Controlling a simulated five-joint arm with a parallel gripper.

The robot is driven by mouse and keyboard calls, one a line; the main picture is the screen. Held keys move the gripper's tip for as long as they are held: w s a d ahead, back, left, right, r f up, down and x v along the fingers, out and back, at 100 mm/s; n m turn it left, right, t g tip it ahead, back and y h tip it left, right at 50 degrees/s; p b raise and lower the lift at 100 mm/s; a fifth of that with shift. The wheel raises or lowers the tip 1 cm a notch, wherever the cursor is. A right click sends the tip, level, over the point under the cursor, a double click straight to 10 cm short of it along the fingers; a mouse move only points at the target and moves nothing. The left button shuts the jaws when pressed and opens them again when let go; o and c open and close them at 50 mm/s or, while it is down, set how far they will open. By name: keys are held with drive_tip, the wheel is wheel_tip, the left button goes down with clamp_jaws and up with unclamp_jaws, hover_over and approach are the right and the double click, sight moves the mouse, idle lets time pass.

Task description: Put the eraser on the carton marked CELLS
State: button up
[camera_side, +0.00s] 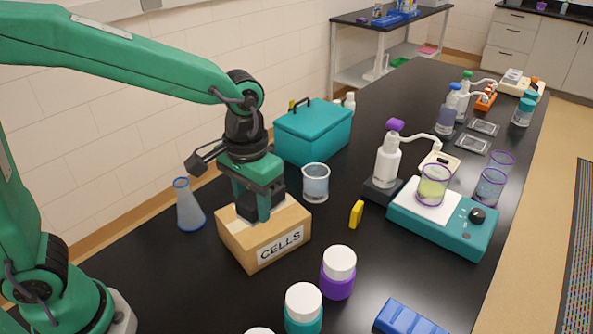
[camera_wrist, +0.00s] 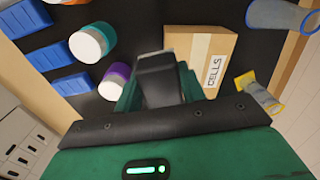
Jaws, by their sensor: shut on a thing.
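The carton (camera_side: 240,244) is a brown box with a CELLS label on its front side; in the wrist view it (camera_wrist: 222,50) lies at the upper middle right, label on its right. My gripper (camera_side: 262,212) points down over the carton's top in the side view. It is shut on a dark block with a greyish end (camera_wrist: 155,75), which looks like the eraser; dark parts of it (camera_side: 278,190) show beside the green finger in the side view. The block is at or just above the carton's top; I cannot tell whether they touch.
A flask (camera_side: 190,207) stands left of the carton and a beaker (camera_side: 315,183) behind it to the right. A purple jar (camera_side: 338,272) and a teal jar (camera_side: 303,309) stand in front. A teal box (camera_side: 313,133) is behind.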

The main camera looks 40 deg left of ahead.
drive_tip(key=w+a+f, duration=0.2)
drive_tip(key=w+a, duration=0.1)
drive_tip(key=w+a+f, duration=0.2)
drive_tip(key=a+f, duration=0.1)
drive_tip(key=shift+w+a, duration=0.2)
drive_tip(key=shift+w, duration=0.2)
drive_tip(key=shift+f, duration=2.05)
drive_tip(key=shift+f, duration=0.2)
drive_tip(key=o, duration=1)
drive_tip(key=shift+c, duration=0.2)
drive_tip(key=shift+r, duration=0.15)
wheel_tip(320, 180, up, 12)
drive_tip(key=shift+s+r, duration=0.1)
